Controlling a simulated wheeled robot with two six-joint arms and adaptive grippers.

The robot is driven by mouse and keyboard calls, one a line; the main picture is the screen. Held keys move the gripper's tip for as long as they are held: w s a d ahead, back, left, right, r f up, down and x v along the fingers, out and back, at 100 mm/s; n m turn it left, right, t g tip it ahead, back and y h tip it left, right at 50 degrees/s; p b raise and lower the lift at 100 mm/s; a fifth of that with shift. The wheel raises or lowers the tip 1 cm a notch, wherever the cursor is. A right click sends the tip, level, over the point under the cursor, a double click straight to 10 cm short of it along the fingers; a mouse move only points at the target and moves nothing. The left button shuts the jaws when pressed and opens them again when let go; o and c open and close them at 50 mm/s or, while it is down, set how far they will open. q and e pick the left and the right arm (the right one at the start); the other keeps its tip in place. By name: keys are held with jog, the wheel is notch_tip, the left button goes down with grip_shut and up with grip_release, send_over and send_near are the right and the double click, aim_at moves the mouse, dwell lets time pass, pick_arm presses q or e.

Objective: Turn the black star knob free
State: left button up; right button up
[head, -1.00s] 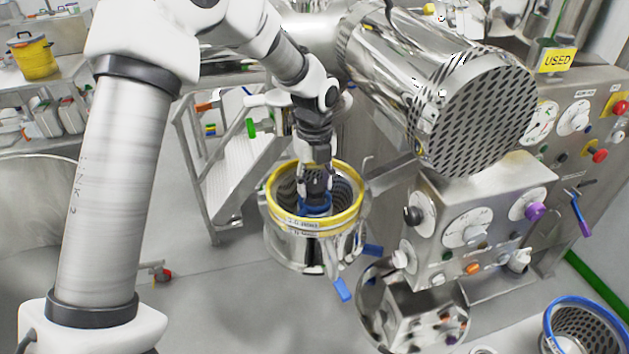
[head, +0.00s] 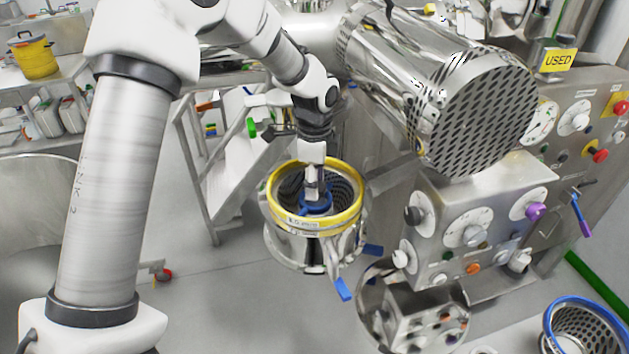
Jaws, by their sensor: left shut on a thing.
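My left gripper (head: 313,192) reaches straight down into the open top of a steel housing with a yellow rim (head: 290,223). It is shut at the centre, just above a blue hub (head: 317,208). The black star knob is in its grip there, almost wholly hidden by the fingers. A perforated screen (head: 347,190) lines the housing around the hub. My right gripper is not in view.
A steel control box (head: 440,235) with dials stands close right of the housing. A large perforated drum (head: 470,110) hangs above it. A blue-rimmed screen (head: 585,325) is at the lower right.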

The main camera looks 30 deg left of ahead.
pick_arm(q)
jog(key=n, duration=0.6)
jog(key=shift+s+f+n, duration=0.15)
jog(key=shift+n, duration=0.15)
jog(key=n, duration=0.5)
jog(key=shift+d, duration=0.1)
jog(key=n, duration=0.5)
jog(key=shift+n, duration=0.4)
jog(key=n, duration=0.5)
jog(key=shift+n, duration=0.3)
jog(key=o, duration=1.2)
jog(key=shift+c, duration=0.2)
jog(key=shift+w, duration=0.2)
